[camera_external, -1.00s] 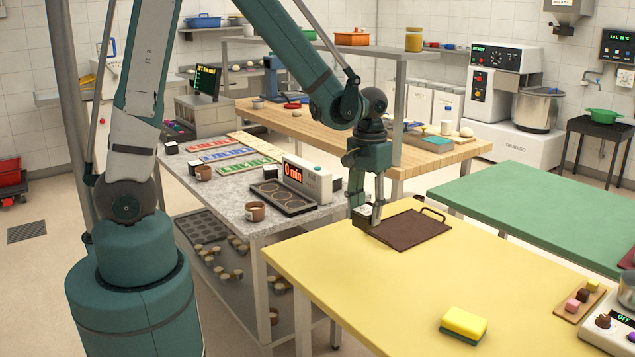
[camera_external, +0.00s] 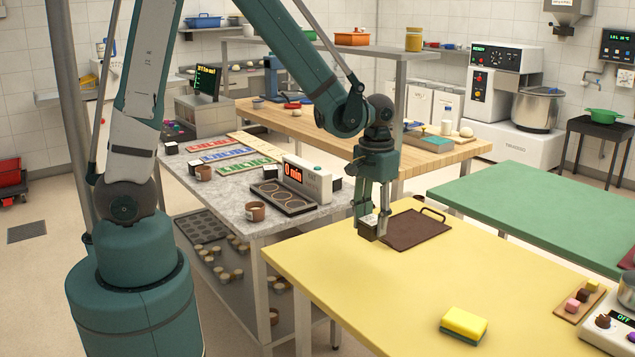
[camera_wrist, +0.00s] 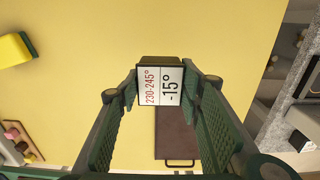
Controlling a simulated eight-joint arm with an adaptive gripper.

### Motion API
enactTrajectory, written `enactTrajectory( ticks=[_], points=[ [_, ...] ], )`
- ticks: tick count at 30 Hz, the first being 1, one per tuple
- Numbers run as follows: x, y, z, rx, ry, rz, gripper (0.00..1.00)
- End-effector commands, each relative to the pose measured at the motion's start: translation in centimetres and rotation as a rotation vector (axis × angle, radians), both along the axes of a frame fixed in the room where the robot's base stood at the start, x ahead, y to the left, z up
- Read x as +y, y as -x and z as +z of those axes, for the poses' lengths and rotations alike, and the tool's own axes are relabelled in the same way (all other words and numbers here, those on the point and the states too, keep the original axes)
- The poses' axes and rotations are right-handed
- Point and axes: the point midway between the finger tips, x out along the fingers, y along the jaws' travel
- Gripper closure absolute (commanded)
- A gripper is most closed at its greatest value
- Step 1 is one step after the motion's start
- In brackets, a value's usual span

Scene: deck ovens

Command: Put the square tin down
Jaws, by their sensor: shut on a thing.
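The square tin (camera_external: 369,230) is a small dark block with a white label on one face. My gripper (camera_external: 373,216) is shut on it, over the yellow table (camera_external: 350,290) near its back left edge. In the wrist view the tin (camera_wrist: 161,62) sits between the two green fingertips (camera_wrist: 162,84). Its label (camera_wrist: 161,86) reads "230-245°" and "-15°". The tin is low by the yellow top; I cannot tell whether it touches it. A brown board (camera_external: 415,229) with a handle lies just right of the tin.
A yellow and green sponge (camera_external: 464,324) lies at the front of the yellow table. A small board with sweets (camera_external: 578,300) is at its right. The middle of the table is clear. A marble counter (camera_external: 265,225) with a timer (camera_external: 307,179) stands to the left.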

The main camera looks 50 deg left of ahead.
Motion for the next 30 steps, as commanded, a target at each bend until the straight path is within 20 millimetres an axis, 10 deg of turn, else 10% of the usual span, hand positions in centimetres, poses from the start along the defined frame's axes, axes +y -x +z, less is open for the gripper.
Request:
enactTrajectory(
  ticks=[12,30],
  points=[
    [0.0,0.0,-4.5,0.000,0.000,0.000,0.79],
    [0.0,0.0,-5.5,0.000,0.000,0.000,0.79]
  ],
)
